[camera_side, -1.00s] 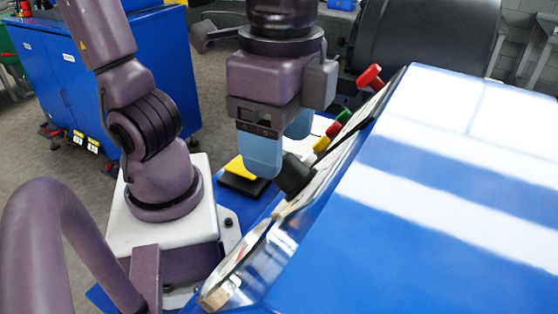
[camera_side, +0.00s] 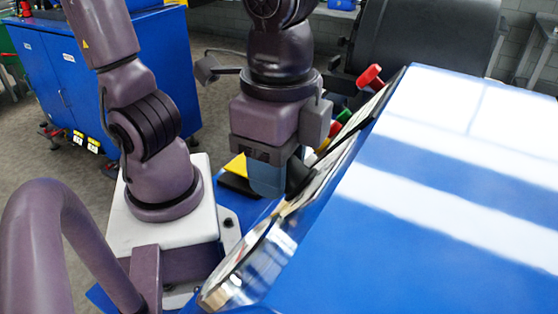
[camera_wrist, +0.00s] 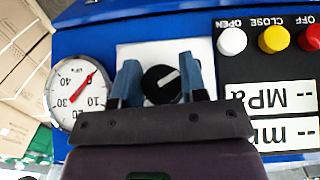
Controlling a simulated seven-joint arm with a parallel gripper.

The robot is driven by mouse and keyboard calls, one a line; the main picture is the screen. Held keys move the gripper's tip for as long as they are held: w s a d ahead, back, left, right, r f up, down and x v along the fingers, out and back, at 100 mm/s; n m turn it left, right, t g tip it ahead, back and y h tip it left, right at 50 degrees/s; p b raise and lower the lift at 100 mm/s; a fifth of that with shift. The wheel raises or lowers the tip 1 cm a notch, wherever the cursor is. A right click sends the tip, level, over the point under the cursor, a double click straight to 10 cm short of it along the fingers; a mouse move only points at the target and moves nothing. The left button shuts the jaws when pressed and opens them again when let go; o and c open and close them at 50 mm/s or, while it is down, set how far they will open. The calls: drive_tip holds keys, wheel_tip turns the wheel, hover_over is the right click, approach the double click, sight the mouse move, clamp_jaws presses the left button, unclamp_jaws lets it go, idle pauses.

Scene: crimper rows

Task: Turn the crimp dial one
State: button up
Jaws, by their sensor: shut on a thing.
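The crimp dial (camera_wrist: 161,85) is a round black knob with a white pointer mark, on a white plate (camera_wrist: 150,53) in the wrist view. My gripper (camera_wrist: 159,69) has its blue fingers on either side of the knob and is shut on it. In the side view my gripper (camera_side: 268,180) is at the sloped panel, and the black knob (camera_side: 298,175) shows just right of the fingers. The knob's lower part is partly hidden by my gripper in the wrist view.
A round gauge (camera_wrist: 78,93) with a red needle sits left of the dial. White (camera_wrist: 232,41), yellow (camera_wrist: 273,39) and red (camera_wrist: 313,37) buttons and two white displays lie to its right. A red knob (camera_side: 370,77) stands out at the panel's far end.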

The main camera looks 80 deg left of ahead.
drive_tip(key=shift+w+d, duration=0.1)
drive_tip(key=m+t+y, duration=0.2)
drive_tip(key=shift+t, duration=0.3)
drive_tip(key=m+t+y, duration=0.1)
drive_tip(key=m+t, duration=0.1)
drive_tip(key=shift+t+y, duration=0.3)
drive_tip(key=m+t+y, duration=0.1)
drive_tip(key=m+t, duration=0.3)
drive_tip(key=t, duration=0.1)
idle(0.3)
drive_tip(key=shift+m, duration=0.4)
drive_tip(key=o, duration=0.9)
